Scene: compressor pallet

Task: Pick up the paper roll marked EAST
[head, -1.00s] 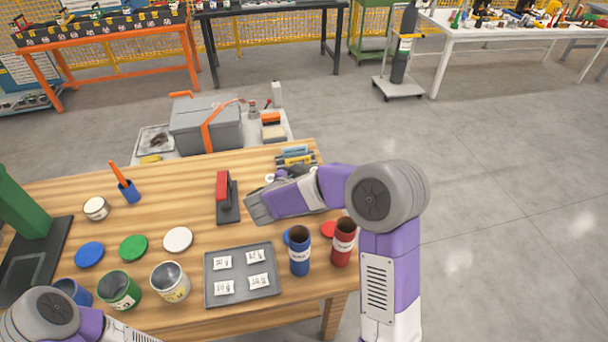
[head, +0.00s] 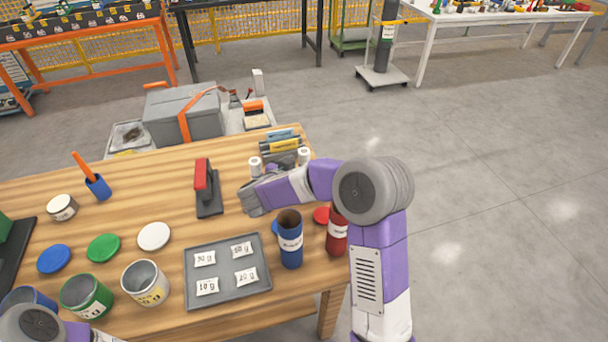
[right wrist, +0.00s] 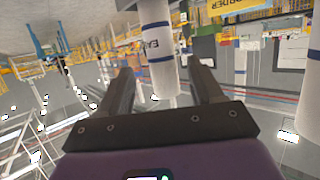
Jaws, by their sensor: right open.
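In the head view my right gripper (head: 248,198) is open above the table's right part. Two small white rolls stand near it, one (head: 255,166) just behind the gripper and one (head: 304,155) behind my forearm. Their marks are unreadable there. My left gripper is out of view.
A blue can (head: 290,240) and a red can (head: 337,235) stand in front of my right arm. A grey tray (head: 228,293) with labelled packets, a red-handled tool (head: 205,188), open pots and coloured lids occupy the wooden table (head: 135,200).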

